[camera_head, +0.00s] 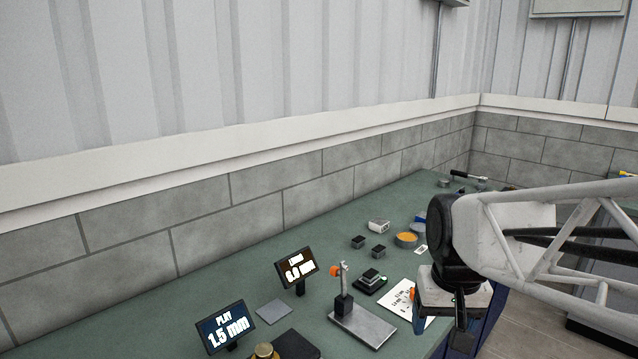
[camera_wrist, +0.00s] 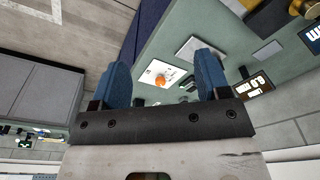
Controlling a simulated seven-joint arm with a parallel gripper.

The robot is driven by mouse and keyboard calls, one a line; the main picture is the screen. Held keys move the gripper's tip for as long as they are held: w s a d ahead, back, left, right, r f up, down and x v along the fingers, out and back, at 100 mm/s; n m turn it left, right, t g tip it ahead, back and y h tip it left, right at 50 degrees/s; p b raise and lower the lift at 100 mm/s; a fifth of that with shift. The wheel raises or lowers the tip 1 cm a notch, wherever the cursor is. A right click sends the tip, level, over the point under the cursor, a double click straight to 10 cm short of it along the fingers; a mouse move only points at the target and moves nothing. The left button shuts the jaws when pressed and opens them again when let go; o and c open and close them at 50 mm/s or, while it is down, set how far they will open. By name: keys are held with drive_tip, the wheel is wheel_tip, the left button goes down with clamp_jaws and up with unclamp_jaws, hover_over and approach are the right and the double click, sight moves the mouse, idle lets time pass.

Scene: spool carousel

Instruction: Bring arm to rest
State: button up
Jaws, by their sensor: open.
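The arm covers part of the bench's right side and front edge in the head view.
Two small screens, one reading 1.5 mm (camera_head: 226,327), stand on the bench. Near them are a metal stand (camera_head: 362,322) with an orange knob, a white printed card (camera_head: 402,297) and small dark blocks (camera_head: 379,251). A tiled wall (camera_head: 255,200) runs behind.

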drive_tip(key=s+a+f+t, duration=0.1)
drive_tip(key=s+f, duration=0.1)
drive_tip(key=s, duration=0.6)
drive_tip(key=shift+s+n, duration=0.35)
drive_tip(key=shift+n, duration=0.05)
idle(0.7)
